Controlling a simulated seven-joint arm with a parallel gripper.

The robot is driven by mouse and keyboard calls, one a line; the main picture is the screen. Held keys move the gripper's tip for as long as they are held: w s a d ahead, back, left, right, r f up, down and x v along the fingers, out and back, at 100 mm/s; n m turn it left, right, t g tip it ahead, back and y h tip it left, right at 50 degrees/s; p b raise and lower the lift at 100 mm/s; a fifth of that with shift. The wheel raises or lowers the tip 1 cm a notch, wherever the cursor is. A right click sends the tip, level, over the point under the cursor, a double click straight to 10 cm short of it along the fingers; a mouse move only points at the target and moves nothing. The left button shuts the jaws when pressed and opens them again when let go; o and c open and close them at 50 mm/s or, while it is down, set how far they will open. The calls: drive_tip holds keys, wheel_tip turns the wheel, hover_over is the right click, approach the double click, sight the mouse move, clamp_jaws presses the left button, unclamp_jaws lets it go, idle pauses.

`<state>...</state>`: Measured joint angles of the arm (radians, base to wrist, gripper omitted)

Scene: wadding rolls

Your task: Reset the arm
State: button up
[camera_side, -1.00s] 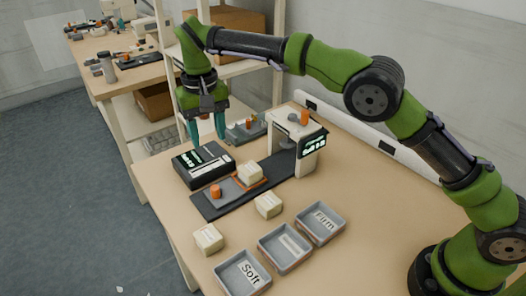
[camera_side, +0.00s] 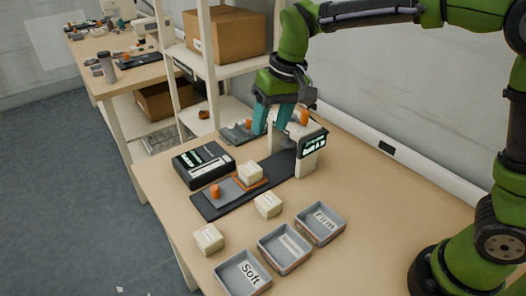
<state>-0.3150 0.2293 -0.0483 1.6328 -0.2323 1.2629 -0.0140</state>
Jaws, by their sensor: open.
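My gripper (camera_side: 270,122) is open and empty, its teal fingers pointing down at the back of the table, beside and partly in front of the white press-like device (camera_side: 309,160) with a lit display. My green and black arm reaches in from the right. A cream wadding block (camera_side: 250,173) sits on the orange-edged plate of the dark grey base. Two more cream blocks lie on the table, one near the middle (camera_side: 268,205) and one at the front left (camera_side: 208,239). The gap between fingertips and device cannot be judged.
Three grey trays stand in front: the Soft tray (camera_side: 223,275), a middle tray (camera_side: 265,248) with an unreadable label, and the Firm tray (camera_side: 341,225). A black device with a screen (camera_side: 203,163) sits at left. Shelving with cardboard boxes (camera_side: 224,33) stands behind.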

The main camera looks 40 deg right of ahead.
drive_tip(key=s+d+r+m+t, duration=0.1)
drive_tip(key=s+d+t, duration=0.1)
drive_tip(key=s+d, duration=0.3)
drive_tip(key=s+d+r+m+t, duration=0.1)
drive_tip(key=s+d+t, duration=0.2)
drive_tip(key=s, duration=1)
drive_tip(key=shift+s+d+m, duration=0.3)
drive_tip(key=shift+d, duration=0.95)
